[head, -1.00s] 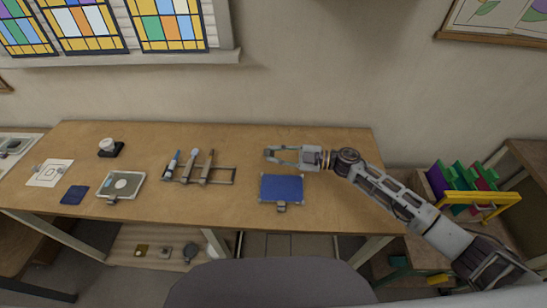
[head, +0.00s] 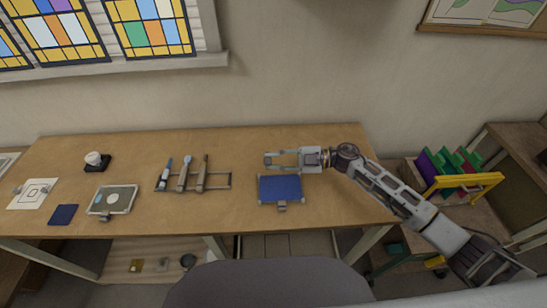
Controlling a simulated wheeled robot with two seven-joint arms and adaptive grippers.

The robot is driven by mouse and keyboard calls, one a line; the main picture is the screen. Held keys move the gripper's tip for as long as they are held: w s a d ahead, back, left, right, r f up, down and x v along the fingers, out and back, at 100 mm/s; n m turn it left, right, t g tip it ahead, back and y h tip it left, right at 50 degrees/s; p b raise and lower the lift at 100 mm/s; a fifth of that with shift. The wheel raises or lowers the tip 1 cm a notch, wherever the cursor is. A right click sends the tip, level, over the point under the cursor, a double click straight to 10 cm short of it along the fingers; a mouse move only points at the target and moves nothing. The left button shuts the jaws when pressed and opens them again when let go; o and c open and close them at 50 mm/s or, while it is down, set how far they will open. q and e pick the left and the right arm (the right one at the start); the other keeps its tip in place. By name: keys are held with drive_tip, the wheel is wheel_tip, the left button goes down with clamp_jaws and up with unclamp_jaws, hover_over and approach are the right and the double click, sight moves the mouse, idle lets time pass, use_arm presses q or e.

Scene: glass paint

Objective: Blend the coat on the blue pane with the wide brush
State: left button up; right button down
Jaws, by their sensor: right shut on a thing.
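The blue pane (head: 280,190) lies flat in a small clamped holder on the workbench, right of centre. My right gripper (head: 270,160) is just behind the pane's far edge, its fingers pointing left. It is shut on what seems to be the wide brush; the brush is too small and too covered by the fingers to make out, and I cannot tell whether it touches the pane. My left gripper is not in view.
To the left are a grey tray with a pale disc (head: 113,199), a dark blue square (head: 63,214), a white patterned sheet (head: 33,193) and a white pot on a dark base (head: 94,160). The bench (head: 240,215) is clear between rack and pane.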

drive_tip(key=shift+s+a, duration=0.1)
drive_tip(key=shift+f, duration=0.1)
idle(0.4)
drive_tip(key=shift+a+f+b, duration=1)
drive_tip(key=shift+f+b, duration=1.1)
drive_tip(key=shift+f, duration=0.1)
drive_tip(key=s+d+p, duration=0.4)
drive_tip(key=s+d, duration=0.3)
drive_tip(key=d, duration=0.3)
drive_tip(key=shift+d+f, duration=0.15)
drive_tip(key=shift+d, duration=0.25)
drive_tip(key=shift+s, duration=0.1)
drive_tip(key=shift+f, duration=0.5)
idle(1.1)
